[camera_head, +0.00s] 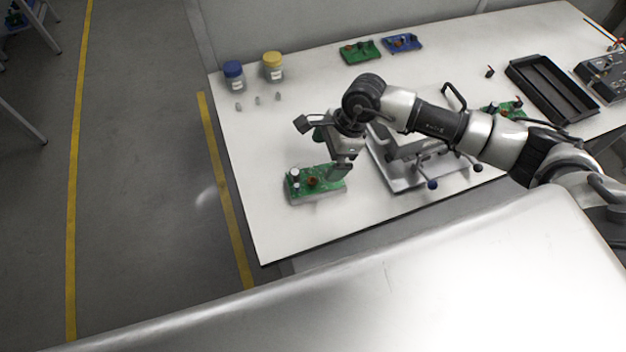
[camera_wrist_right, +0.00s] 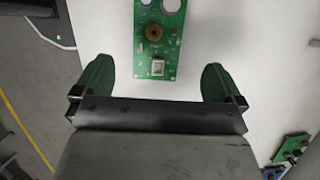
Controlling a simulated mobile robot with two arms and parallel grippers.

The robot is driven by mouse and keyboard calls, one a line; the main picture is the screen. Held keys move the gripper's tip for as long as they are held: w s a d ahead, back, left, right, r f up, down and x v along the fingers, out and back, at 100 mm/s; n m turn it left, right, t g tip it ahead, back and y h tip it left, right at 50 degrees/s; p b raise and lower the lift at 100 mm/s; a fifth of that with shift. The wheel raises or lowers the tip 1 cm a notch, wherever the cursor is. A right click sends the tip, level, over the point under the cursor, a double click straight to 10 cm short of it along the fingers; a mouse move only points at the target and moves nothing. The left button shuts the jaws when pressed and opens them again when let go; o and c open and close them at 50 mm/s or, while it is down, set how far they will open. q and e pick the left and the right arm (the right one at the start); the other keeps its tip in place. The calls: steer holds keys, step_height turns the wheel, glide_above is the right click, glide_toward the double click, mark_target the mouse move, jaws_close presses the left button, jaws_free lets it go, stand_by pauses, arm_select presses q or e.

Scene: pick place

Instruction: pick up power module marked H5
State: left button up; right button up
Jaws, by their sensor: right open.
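A green circuit board (camera_head: 316,184) lies flat on the white table near its front left corner. It carries a brown ring coil and pale round parts. The same board (camera_wrist_right: 160,40) shows in the right wrist view, at the top centre, with a small silver block at its near end. No H5 marking can be read in either view. My right gripper (camera_wrist_right: 159,80) is open, its two green fingers spread wide with nothing between them. In the head view my right gripper (camera_head: 338,165) hangs over the board's right end. My left gripper is not in view.
A metal fixture (camera_head: 405,180) stands right of the board. Other boards, one green (camera_head: 360,51) and one blue (camera_head: 402,43), lie at the back. A black tray (camera_head: 551,89) lies right.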

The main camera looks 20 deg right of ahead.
mark_target(314, 177)
steer(key=x, duration=0.4)
steer(key=shift+a+f+p, duration=0.15)
steer(key=shift+a+p, duration=0.05)
steer(key=shift+p, duration=0.1)
steer(key=p+x, duration=0.1)
steer(key=x, duration=0.3)
steer(key=shift+s+f+p, duration=0.1)
steer(key=shift+s+p, duration=0.1)
steer(key=shift+p, duration=0.15)
steer(key=shift+a+f, duration=0.2)
steer(key=shift+f, duration=0.3)
steer(key=c, duration=1)
steer(key=shift+w, duration=0.1)
steer(key=shift+r, duration=0.15)
